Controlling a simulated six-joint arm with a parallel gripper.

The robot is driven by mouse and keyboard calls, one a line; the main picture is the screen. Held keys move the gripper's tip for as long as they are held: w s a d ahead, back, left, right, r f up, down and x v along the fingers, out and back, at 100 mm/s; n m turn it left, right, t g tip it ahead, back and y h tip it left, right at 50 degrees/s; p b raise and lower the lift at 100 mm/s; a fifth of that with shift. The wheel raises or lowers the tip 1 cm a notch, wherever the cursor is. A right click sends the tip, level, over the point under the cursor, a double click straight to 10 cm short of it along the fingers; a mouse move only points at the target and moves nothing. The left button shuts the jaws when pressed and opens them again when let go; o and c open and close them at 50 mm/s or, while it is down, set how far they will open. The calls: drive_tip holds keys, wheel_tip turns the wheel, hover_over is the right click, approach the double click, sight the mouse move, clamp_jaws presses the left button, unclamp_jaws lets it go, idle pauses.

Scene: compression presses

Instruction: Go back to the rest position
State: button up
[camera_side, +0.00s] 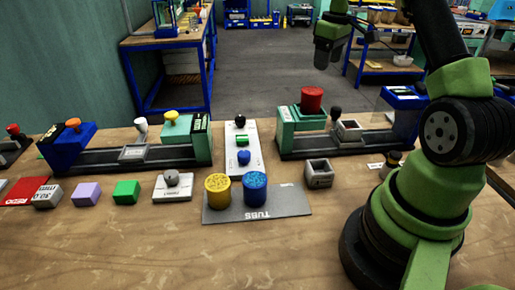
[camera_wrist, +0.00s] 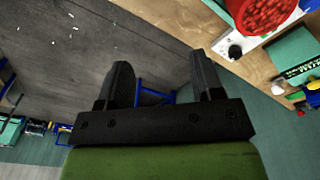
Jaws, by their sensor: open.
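My gripper (camera_wrist: 160,72) is open and empty in the wrist view, its two dark fingers spread apart with the floor behind them. In the side view, part of my wrist hangs at the top, above and behind the right press (camera_side: 298,135); the fingers cannot be made out clearly there. A red tub (camera_side: 312,99) sits on the teal block of that press; a red round top (camera_wrist: 265,12) also shows at the upper right of the wrist view, apart from my fingers.
A yellow tub (camera_side: 218,190) and a blue tub (camera_side: 255,189) stand on the grey TUBS mat (camera_side: 290,206). The left press (camera_side: 130,152) is at the back left. Purple (camera_side: 86,194) and green (camera_side: 126,192) blocks lie in front. The bench's front is clear.

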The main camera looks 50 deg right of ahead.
drive_tip(key=s+a+r+m+t, duration=0.1)
drive_tip(key=a+r+t, duration=0.1)
drive_tip(key=a+r, duration=0.6)
drive_tip(key=s+a+r+m+t, duration=0.15)
drive_tip(key=a+r, duration=0.35)
drive_tip(key=a, duration=0.7)
drive_tip(key=s+a+f+m+t+y, duration=0.1)
drive_tip(key=s+a+t+y, duration=0.1)
drive_tip(key=s+a, duration=0.9)
drive_tip(key=shift+s+a+f+t, duration=0.15)
drive_tip(key=shift+s+f+t, duration=0.25)
drive_tip(key=shift+s, duration=0.6)
drive_tip(key=shift+r, duration=0.1)
